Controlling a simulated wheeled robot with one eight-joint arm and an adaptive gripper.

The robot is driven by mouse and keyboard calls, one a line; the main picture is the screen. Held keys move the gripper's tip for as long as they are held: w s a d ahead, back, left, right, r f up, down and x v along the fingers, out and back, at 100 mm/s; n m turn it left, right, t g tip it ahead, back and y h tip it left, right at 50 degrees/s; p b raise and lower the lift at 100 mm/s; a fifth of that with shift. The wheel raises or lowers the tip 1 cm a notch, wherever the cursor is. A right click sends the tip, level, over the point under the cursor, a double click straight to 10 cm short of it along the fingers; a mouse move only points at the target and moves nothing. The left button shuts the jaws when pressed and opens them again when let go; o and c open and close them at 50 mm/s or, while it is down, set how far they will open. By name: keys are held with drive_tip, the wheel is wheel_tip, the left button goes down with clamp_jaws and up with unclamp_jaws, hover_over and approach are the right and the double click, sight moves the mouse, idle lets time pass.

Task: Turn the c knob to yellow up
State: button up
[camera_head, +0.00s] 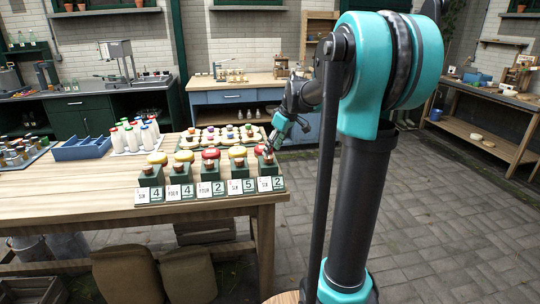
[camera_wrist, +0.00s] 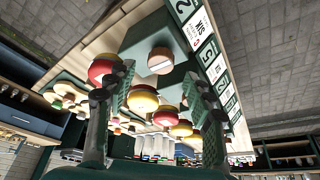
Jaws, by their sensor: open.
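Several dark green stands in a row at the table's front edge each carry a brown-capped knob, with number and word cards in front. Behind them are red and yellow domes. I cannot read which knob is c. My gripper (camera_head: 268,152) is at the rightmost stand (camera_head: 265,170), whose cards show SIX and 2. In the wrist view my gripper (camera_wrist: 157,82) is open and empty. That stand's brown-capped knob (camera_wrist: 160,60) shows just beyond the gap between the fingertips, with a red dome (camera_wrist: 106,68) at left and a yellow dome (camera_wrist: 143,101) between the fingers. I cannot tell any contact.
The wooden table (camera_head: 105,205) also holds a tray of small round pieces (camera_head: 225,137), white bottles with coloured caps (camera_head: 135,135) and a blue divided box (camera_head: 83,147). A workbench (camera_head: 235,83) stands behind. The paved floor at right is clear.

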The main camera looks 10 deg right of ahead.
sight(270, 157)
drive_tip(key=shift+x, duration=1.95)
drive_tip(key=shift+c, duration=0.3)
drive_tip(key=c, duration=1.1)
